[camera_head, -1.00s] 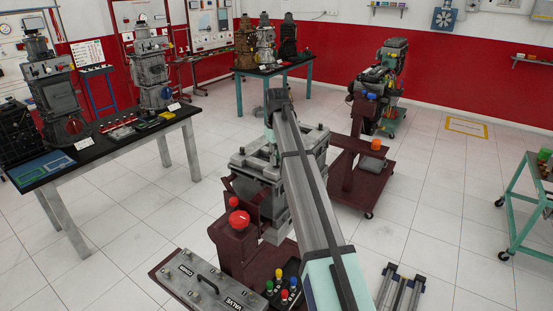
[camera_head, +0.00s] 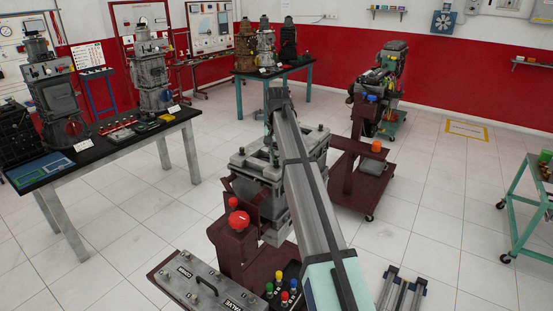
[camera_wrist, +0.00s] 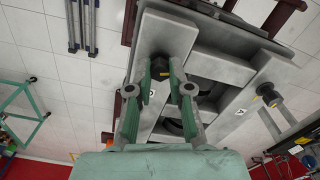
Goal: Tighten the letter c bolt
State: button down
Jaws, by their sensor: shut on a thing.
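The engine block (camera_head: 262,165) is a grey metal unit on a dark red stand, partly behind my arm in the head view. In the wrist view its grey top frame (camera_wrist: 207,50) fills the upper middle. My gripper (camera_wrist: 162,72) has its green fingers on both sides of a dark bolt (camera_wrist: 161,69) on this frame and is shut on it. A small white tag (camera_wrist: 154,113) lies near that bolt; its letter is too small to read surely. A second dark bolt (camera_wrist: 267,91) stands to the right, with another small tag (camera_wrist: 239,113). In the head view my arm hides the grip.
A red knob (camera_head: 238,220) and a grey box with a handle (camera_head: 203,290) are at the stand's front. A small panel of coloured buttons (camera_head: 284,292) lies beside it. A black-topped table (camera_head: 110,140) is at left, a green cart (camera_head: 520,225) at right.

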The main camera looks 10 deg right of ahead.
jog(key=m, duration=0.5)
jog(key=shift+m, duration=0.3)
jog(key=m+b, duration=0.1)
jog(key=m, duration=0.4)
jog(key=shift+m, duration=0.3)
jog(key=m, duration=1)
jog(key=shift+m, duration=0.4)
jog(key=c, duration=1.1)
grip_release()
jog(key=shift+o, duration=0.2)
